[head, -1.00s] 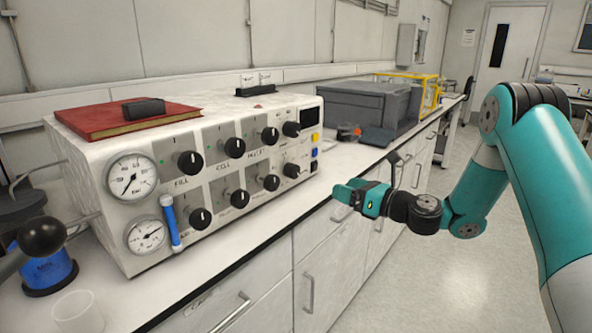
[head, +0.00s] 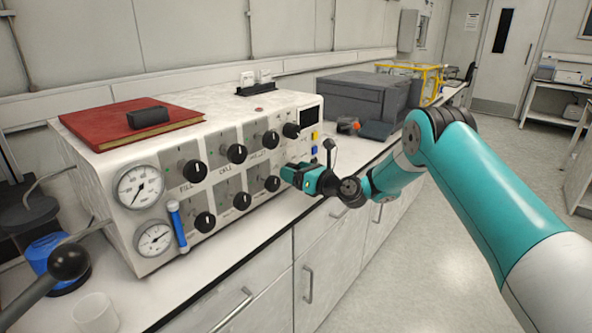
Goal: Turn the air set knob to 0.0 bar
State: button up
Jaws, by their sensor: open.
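The white control box (head: 222,108) stands on the bench with two rows of black knobs on its front. The upper row includes a knob over the FILL label (head: 193,171), one over CELL (head: 236,153) and a far-right knob (head: 291,130). The lower row shows knobs at left (head: 204,221), middle (head: 242,201) and right (head: 272,184). The lower far-right knob is hidden behind my gripper. I cannot read which label is air set. My gripper (head: 285,173) is open in front of that spot, pointing at the panel; contact cannot be told.
A red book (head: 100,122) lies on top. A dark grey case (head: 362,97) stands farther right. A clear cup (head: 95,312) stands front left. The floor at right is free.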

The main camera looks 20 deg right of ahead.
jog(key=shift+w, duration=0.15)
jog(key=c, duration=0.9)
jog(key=shift+c, duration=0.2)
